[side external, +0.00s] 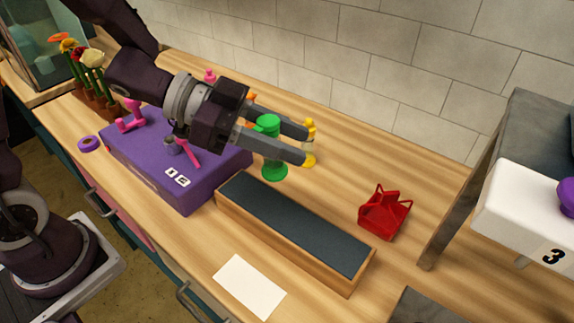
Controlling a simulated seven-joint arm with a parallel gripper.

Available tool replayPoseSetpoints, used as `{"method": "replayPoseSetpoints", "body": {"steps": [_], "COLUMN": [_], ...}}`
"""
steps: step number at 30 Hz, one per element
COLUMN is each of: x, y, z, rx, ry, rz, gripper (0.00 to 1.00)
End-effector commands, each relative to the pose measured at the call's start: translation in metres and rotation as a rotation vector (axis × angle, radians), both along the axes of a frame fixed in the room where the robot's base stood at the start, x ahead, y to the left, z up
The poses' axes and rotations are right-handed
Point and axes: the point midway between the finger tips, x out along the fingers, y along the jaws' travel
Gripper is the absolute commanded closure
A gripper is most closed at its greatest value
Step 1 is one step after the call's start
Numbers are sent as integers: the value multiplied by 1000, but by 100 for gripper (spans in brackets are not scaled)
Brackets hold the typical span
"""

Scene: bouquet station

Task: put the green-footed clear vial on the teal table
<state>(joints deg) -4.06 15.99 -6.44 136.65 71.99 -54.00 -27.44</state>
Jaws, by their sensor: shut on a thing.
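The green-footed clear vial (275,171) has a green top, a clear middle and a round green foot. It stands roughly upright between the two fingers of my gripper (304,144), which is shut on it. The near finger crosses in front of its clear middle and hides part of it. I cannot tell whether the foot touches the wooden counter. I see no table that is clearly teal. A long wood-sided block (233,203) with a dark slate-blue top lies in front of the vial.
A yellow-footed vial (310,157) stands just beyond my fingertips. A purple box (180,203) marked 1 and 2 is at left, a red basket (384,213) at right. White paper (248,287) lies in front. A white block (525,215) marked 3 stands far right. Open counter lies behind the basket.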

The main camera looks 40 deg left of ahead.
Motion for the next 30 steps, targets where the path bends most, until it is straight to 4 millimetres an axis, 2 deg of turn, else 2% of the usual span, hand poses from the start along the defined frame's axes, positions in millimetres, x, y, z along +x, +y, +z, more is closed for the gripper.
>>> {"method": "replayPoseSetpoints", "body": {"steps": [13,17,23,26,29,30], "x": [0,23,66,94,126,139], "y": [0,15,50,79,118,138], "z": [73,73,77,78,80,80], "rx": [2,0,1,3,1,1], "ry": [-3,9,14,18,22,25], "rz": [-2,53,157,232,328,372], "gripper": [100,100,100,100,100,100]}}
